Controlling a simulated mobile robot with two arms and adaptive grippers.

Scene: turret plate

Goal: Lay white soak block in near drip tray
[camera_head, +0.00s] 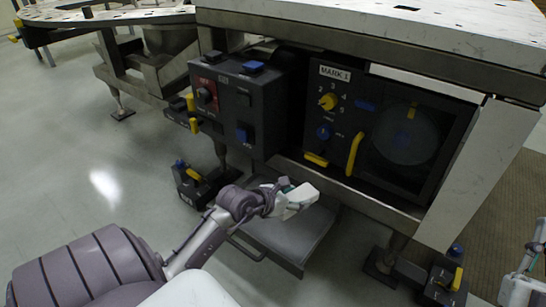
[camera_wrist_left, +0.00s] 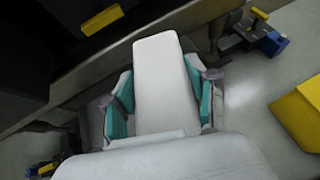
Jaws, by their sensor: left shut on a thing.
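The white soak block (camera_wrist_left: 165,75) is a long pale block, held between the teal pads of my left gripper (camera_wrist_left: 162,98) in the left wrist view. In the head view my left gripper (camera_head: 280,194) is shut on the block (camera_head: 299,197), which points away to the right. A grey drip tray (camera_head: 292,238) juts out low under the machine, with the gripper and block above its back part in the picture. Their height over it is hard to tell. Part of my right gripper (camera_head: 522,283) shows at the lower right edge; its fingers are not clear.
A dark machine panel (camera_head: 340,128) with yellow and blue controls and a round window stands behind the tray. A control box (camera_head: 245,105) is left of it. Pedals stand on the floor at left (camera_head: 198,184) and right (camera_head: 444,284). Open floor lies left.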

